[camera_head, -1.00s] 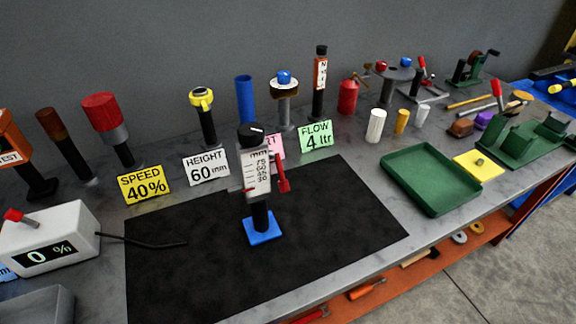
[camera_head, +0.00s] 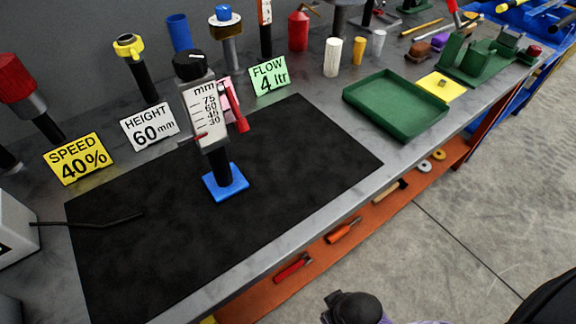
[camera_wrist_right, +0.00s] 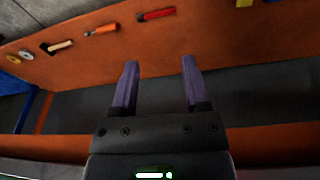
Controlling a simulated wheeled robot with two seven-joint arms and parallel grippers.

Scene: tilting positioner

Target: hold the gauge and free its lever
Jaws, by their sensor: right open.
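The gauge (camera_head: 205,116) stands upright on a blue square base (camera_head: 225,182) on the black mat (camera_head: 290,150). It has a white scale marked mm, a black knob (camera_head: 190,65) on top and a red lever (camera_head: 238,108) on its right side. My right gripper (camera_wrist_right: 158,75) is open and empty in the right wrist view, facing the orange lower shelf. In the head view a dark part of my right arm (camera_head: 352,308) shows at the bottom, well below and right of the gauge, over the floor. My left gripper is not in view.
Signs read SPEED 40% (camera_head: 77,158), HEIGHT 60 mm (camera_head: 149,127) and FLOW 4 ltr (camera_head: 269,77) behind the gauge. A green tray (camera_head: 395,106) stands at right. Several posts line the back. The mat in front of the gauge is clear, apart from a thin black rod at left.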

